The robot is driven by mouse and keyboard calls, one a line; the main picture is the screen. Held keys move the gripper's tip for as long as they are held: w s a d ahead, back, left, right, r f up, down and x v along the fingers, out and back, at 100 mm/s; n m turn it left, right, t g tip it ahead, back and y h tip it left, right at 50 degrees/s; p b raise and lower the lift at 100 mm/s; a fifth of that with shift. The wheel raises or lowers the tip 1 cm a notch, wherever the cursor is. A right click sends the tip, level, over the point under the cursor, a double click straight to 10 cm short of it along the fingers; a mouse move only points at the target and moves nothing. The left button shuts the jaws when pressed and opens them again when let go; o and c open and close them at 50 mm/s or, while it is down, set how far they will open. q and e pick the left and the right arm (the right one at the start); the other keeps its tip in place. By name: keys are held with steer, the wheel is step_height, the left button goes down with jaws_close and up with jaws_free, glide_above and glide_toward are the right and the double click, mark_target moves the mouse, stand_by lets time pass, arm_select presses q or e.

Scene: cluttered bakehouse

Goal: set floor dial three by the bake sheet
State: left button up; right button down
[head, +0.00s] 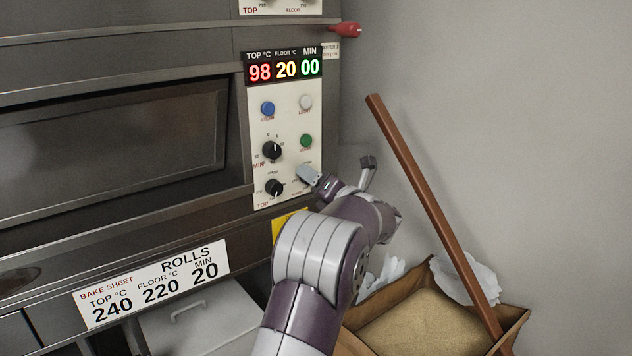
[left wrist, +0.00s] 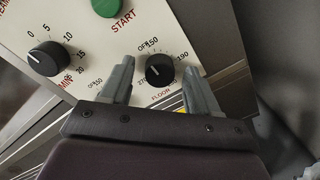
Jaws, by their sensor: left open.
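The oven control panel (head: 285,120) shows 98 top, 20 floor and 00 minutes. The bake sheet (head: 152,284), headed ROLLS, reads top 240, floor 220, 20 min. The black floor dial (left wrist: 160,70) shows in the left wrist view, its pointer setting too small to read surely. In the head view it is hidden by my left gripper (head: 338,168). That gripper is open, and in the left wrist view its fingers (left wrist: 158,80) lie on either side of the dial. I cannot tell whether they touch it. My right gripper is not in view.
The minutes dial (head: 271,150), top dial (head: 274,187) and green start button (head: 306,141) are close by on the panel. A red handle (head: 345,30) juts out above. A brown pole (head: 430,215) leans right of my arm from a box (head: 515,318) of grain-like material.

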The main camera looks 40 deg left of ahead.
arm_select(q)
steer(key=c, duration=1)
steer(key=shift+f+m+g+p, duration=0.15)
steer(key=shift+m+g+p, duration=0.3)
steer(key=shift+m+p, duration=6.75)
steer(key=shift+f+m+g+p, duration=0.1)
steer(key=shift+m+g+p, duration=0.35)
steer(key=shift+m+p, duration=6.7)
steer(key=shift+c, duration=0.2)
steer(key=shift+m+b, duration=0.9)
steer(key=shift+m, duration=0.15)
steer(key=o, duration=1)
steer(key=shift+o, duration=0.2)
